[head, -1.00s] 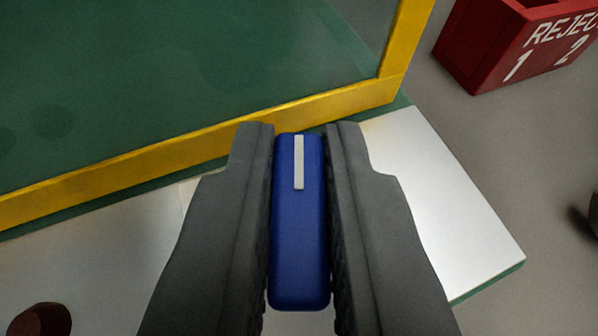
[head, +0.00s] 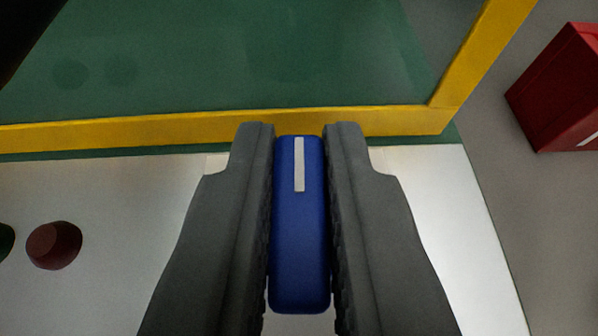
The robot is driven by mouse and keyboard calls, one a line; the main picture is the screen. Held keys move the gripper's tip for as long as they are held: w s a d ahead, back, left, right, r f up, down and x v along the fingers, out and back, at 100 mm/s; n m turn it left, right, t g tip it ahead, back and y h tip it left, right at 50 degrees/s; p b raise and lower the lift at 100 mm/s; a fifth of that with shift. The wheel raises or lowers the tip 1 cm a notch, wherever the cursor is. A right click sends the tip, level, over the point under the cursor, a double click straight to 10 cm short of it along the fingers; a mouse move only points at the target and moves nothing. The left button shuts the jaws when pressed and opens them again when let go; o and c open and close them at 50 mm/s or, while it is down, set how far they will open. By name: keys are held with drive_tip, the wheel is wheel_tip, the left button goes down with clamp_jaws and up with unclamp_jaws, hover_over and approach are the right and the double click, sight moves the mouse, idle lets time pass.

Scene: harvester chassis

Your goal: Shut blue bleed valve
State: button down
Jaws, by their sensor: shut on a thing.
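The blue bleed valve handle (head: 300,250) is a long rounded bar with a pale stripe near its far end. It lies between the two dark fingers of my gripper (head: 300,150) in the middle of the head view. The fingers are shut on its two long sides. The handle points away from me, toward the yellow frame edge. The valve body under the handle is hidden by the handle and the fingers.
A yellow frame bar (head: 180,130) borders a green panel (head: 250,60) ahead. A white panel (head: 110,190) lies below, with a dark red knob (head: 54,245) at left. A red crate (head: 555,95) stands on the grey floor at right.

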drive_tip(key=shift+n+y, duration=0.4)
drive_tip(key=shift+y, duration=0.1)
drive_tip(key=c, duration=1.4)
unclamp_jaws()
drive_tip(key=shift+c, duration=0.2)
drive_tip(key=shift+s, duration=0.1)
drive_tip(key=a+v, duration=0.1)
drive_tip(key=v, duration=1.6)
drive_tip(key=shift+d, duration=0.45)
drive_tip(key=shift+s+r, duration=0.15)
